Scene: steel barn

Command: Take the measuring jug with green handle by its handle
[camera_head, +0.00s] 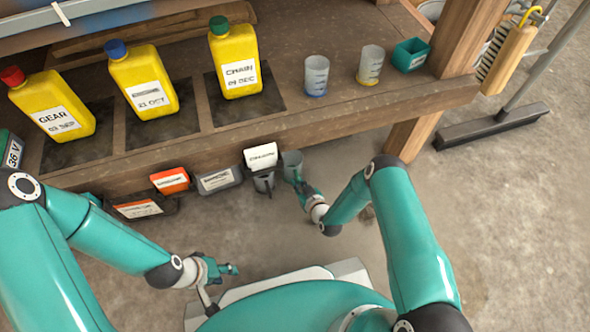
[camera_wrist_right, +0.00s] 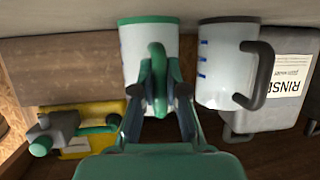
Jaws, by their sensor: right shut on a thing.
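The measuring jug with green handle (camera_wrist_right: 134,58) fills the upper middle of the right wrist view, with a green rim and blue marks. Its green handle (camera_wrist_right: 157,62) is between the fingers of my right gripper (camera_wrist_right: 160,88), which is shut on it. In the head view this jug (camera_head: 292,158) is small, below the front edge of the bench, with my right gripper (camera_head: 299,181) at it. My left gripper (camera_head: 228,269) is low in the head view, away from the jugs; its finger gap is unclear.
A similar jug with a dark handle (camera_wrist_right: 218,65) stands close beside it, next to a grey container labelled RINSE (camera_wrist_right: 288,75). Yellow bottles (camera_head: 141,80) and small cups (camera_head: 316,75) stand on the bench (camera_head: 290,116). The floor to the right is open before a broom (camera_head: 490,127).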

